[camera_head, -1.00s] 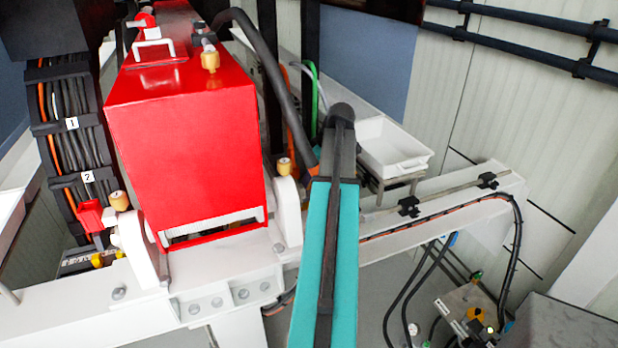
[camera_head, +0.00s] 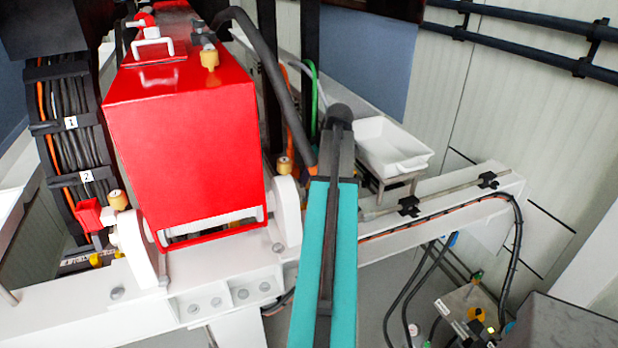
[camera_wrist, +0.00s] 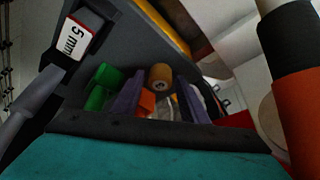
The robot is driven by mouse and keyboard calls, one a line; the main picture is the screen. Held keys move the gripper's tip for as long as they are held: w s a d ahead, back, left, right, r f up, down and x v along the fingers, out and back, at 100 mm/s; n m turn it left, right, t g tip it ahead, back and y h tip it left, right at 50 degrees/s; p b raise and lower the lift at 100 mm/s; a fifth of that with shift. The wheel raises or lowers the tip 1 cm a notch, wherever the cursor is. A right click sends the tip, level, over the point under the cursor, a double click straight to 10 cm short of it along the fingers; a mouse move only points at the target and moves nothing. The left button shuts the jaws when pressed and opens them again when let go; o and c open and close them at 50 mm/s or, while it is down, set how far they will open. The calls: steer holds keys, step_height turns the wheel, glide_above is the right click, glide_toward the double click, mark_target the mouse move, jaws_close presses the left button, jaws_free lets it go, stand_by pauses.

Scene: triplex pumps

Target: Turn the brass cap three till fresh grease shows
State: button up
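In the wrist view a brass cap (camera_wrist: 159,75) shows between and just beyond the two purple fingertips of my gripper (camera_wrist: 160,82). The fingers stand apart, one on each side of the cap; I see no clear contact. The head view shows a brass cap on top of the red pump housing (camera_head: 209,58), one at its right bearing (camera_head: 284,165) and one at its left bearing (camera_head: 118,200). I cannot tell which of them is the one in the wrist view, or which is cap three. My gripper is hidden in the head view. No fresh grease can be made out.
The red housing (camera_head: 190,150) stands on a white frame (camera_head: 230,290). A black hose (camera_head: 262,70) curves down close to my arm. A white tray (camera_head: 392,145) stands behind on the right. In the wrist view, a green part (camera_wrist: 102,87) and a "5 mm" label (camera_wrist: 74,39) lie left.

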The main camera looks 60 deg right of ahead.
steer(key=shift+o, duration=0.4)
steer(key=shift+s+r, duration=0.1)
steer(key=shift+r, duration=0.05)
steer(key=b+v, duration=0.4)
steer(key=v, duration=0.9)
steer(key=shift+r, duration=0.25)
